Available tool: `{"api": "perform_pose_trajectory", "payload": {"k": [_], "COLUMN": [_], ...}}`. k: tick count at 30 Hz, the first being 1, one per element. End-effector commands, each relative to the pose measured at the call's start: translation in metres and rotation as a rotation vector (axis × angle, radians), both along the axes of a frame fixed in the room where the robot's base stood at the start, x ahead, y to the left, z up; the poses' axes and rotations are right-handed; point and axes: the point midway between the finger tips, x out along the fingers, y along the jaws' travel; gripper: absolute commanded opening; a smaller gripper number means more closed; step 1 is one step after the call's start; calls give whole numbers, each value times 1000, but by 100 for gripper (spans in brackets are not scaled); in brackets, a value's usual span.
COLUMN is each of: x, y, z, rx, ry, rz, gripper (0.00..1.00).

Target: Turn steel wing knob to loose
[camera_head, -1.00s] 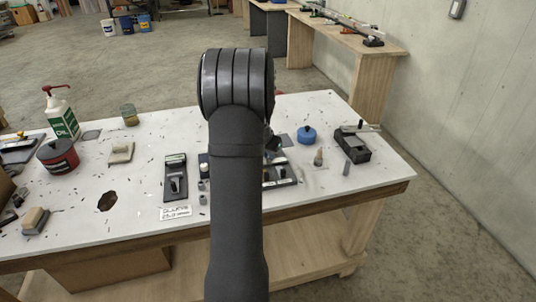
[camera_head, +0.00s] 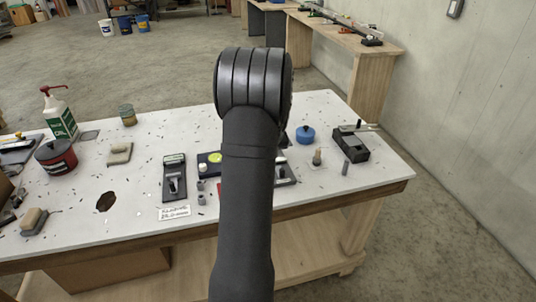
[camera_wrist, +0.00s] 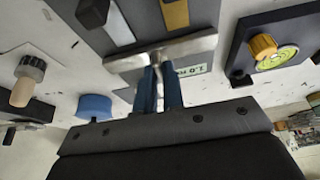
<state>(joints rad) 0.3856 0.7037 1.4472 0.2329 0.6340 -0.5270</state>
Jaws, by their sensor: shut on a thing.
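In the wrist view, the steel wing knob (camera_wrist: 192,46) is a silver bar lying across a dark panel with light and yellow strips. My gripper (camera_wrist: 159,72) has two blue fingers close together. They are shut on the middle of the bar, one finger on either side of its narrow centre part. A white label with "1.0" shows beside the fingers, partly covered. In the head view, my arm hides the gripper and the knob; only the right edge of a dark panel (camera_head: 287,172) shows beside the arm.
A dark plate with a yellow-green disc (camera_head: 215,158) lies left of my arm; in the wrist view it carries a yellow knob (camera_wrist: 263,46). A switch box (camera_head: 174,178) stands further left. A blue round lid (camera_head: 305,135) and a black clamp block (camera_head: 351,147) are to the right.

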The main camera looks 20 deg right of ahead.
Motion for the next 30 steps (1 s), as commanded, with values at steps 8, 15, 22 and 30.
{"api": "perform_pose_trajectory", "payload": {"k": [8,15,22,30], "x": [0,0,0,0], "y": [-1,-1,0,0], "z": [1,1,1,1], "rx": [-1,-2,-1,-1], "ry": [-1,-1,0,0], "rz": [37,38,37,36], "gripper": [0,0,30,30]}}
